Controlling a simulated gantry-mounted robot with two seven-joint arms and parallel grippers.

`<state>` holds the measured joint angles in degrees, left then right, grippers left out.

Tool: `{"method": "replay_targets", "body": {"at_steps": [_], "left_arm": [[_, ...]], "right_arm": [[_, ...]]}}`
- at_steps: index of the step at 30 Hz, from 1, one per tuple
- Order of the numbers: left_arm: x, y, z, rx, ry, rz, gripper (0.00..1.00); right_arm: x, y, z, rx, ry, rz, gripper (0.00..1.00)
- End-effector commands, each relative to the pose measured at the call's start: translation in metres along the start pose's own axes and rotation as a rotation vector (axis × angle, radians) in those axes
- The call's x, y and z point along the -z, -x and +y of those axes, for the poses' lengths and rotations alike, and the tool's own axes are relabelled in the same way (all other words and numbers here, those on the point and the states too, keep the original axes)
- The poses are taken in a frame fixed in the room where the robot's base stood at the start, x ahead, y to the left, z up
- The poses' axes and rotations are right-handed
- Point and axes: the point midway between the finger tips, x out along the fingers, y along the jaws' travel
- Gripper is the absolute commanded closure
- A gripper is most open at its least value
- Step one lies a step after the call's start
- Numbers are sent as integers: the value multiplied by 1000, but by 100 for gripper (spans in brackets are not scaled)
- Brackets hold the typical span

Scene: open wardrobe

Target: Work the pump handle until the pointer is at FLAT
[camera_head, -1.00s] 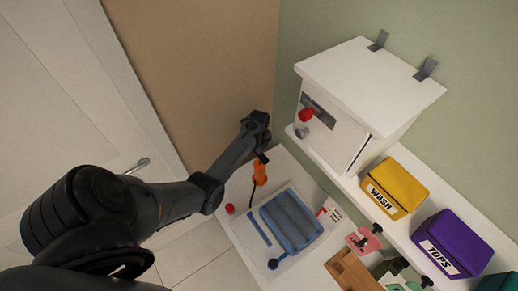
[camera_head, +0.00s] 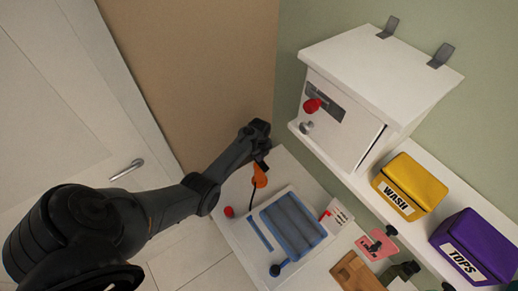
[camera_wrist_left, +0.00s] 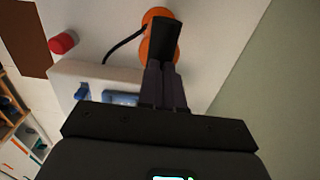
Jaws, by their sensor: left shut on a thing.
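The orange pump (camera_head: 260,179) stands on the white worktop near its back left corner, with a thin black hose running from it toward the white tray (camera_head: 262,258). My left gripper (camera_head: 262,165) is over the pump's top and shut on its handle. In the left wrist view, the dark fingers (camera_wrist_left: 163,75) are together at the orange body (camera_wrist_left: 157,18) and hide part of it. A blue ribbed bag (camera_head: 292,224) lies in the tray. A small white card with red (camera_head: 338,214) stands beside it; its pointer is too small to read.
A red cap (camera_head: 228,212) lies left of the tray. A white cabinet (camera_head: 343,125) with a red knob sits on the shelf at right, beside the yellow WASH box (camera_head: 412,184) and purple TOPS box (camera_head: 474,243). A wooden block (camera_head: 355,272) and pink card (camera_head: 372,247) are nearby.

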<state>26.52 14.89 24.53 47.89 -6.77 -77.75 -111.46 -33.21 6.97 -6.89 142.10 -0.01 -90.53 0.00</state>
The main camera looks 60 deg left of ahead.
Motion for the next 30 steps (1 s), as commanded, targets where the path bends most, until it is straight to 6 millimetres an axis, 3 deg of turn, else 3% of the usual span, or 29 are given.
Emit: {"method": "replay_targets", "body": {"at_steps": [1, 5, 15, 30], "left_arm": [[1, -7, 5, -9, 1, 2, 100], [2, 0, 5, -10, 0, 3, 100], [3, 48, -2, -1, -5, 0, 100], [3, 128, -4, 3, -5, 0, 100]], "right_arm": [[0, 0, 0, -2, 2, 0, 100], [2, 6, 1, -3, 4, -1, 100], [15, 49, 2, -2, 2, -2, 100], [14, 45, 0, 5, -6, -1, 100]]}}
